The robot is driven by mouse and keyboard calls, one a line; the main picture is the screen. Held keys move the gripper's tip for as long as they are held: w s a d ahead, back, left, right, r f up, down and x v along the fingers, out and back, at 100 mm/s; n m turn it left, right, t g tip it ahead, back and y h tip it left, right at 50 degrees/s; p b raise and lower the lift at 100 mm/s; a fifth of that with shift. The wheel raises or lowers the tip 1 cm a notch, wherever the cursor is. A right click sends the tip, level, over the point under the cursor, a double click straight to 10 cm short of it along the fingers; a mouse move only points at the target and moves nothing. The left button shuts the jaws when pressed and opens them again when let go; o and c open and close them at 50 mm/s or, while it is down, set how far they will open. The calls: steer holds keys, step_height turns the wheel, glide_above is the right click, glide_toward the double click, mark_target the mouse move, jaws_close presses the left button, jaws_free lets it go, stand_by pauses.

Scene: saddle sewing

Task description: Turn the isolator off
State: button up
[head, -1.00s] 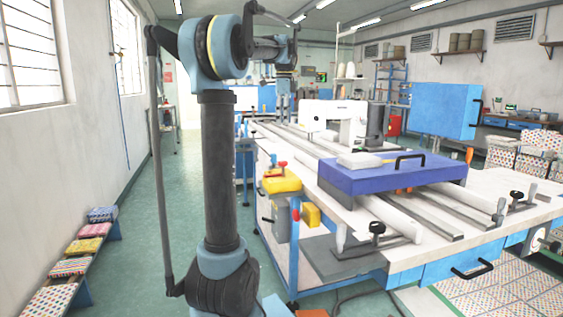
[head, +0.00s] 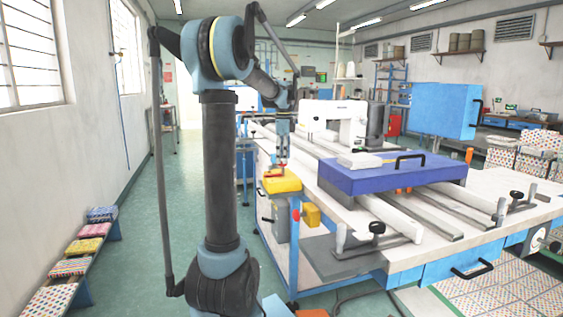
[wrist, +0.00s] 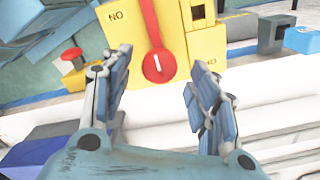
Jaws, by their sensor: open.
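The isolator is a yellow box (head: 283,185) at the near left corner of the long table in the head view. In the wrist view its yellow face (wrist: 116,40) carries a red rotary handle (wrist: 158,66) with a long lever pointing to the top of the picture. A label beside the lever reads "NO" in this view. My gripper (wrist: 160,78) is open, with one finger on each side of the red hub's line. I cannot tell whether either finger touches it. In the head view my gripper (head: 282,155) is just above the box.
A red mushroom knob (wrist: 72,57) stands left of my fingers in the wrist view. A blue slab with a black handle (head: 385,178) lies on the table (head: 480,190), right of the isolator. A white sewing machine (head: 335,115) stands behind.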

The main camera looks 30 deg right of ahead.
steer(key=shift+f, duration=0.95)
steer(key=c, duration=1.3)
steer(key=shift+a, duration=0.1)
jaws_close()
